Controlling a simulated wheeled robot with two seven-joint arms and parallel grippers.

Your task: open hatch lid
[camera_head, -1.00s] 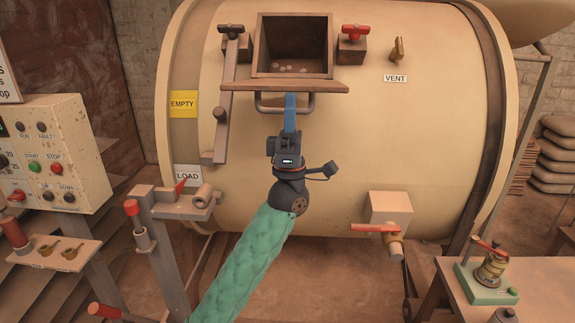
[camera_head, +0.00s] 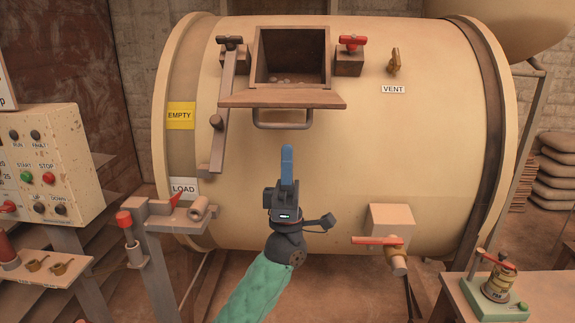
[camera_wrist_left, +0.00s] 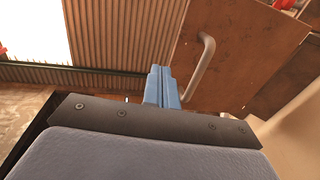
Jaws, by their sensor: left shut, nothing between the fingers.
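The hatch lid (camera_head: 282,98) is a brown plate folded down at the front of the hatch box, with a metal bar handle (camera_head: 283,125) under its front edge. The hatch opening (camera_head: 292,62) is uncovered, and small pale lumps show inside it. My left gripper (camera_head: 287,150) has blue fingers, shut and empty, a little below the handle and apart from it. In the left wrist view the blue fingers (camera_wrist_left: 161,86) are together, with the handle (camera_wrist_left: 203,60) to their right and the lid (camera_wrist_left: 240,50) behind it. My right gripper is not in view.
A black-knobbed clamp (camera_head: 229,42) and a red-knobbed clamp (camera_head: 351,42) flank the hatch on the cream drum (camera_head: 330,190). A long lever (camera_head: 222,110) hangs at the left. A red-handled valve (camera_head: 378,241) is lower right. A control panel (camera_head: 45,165) stands at far left.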

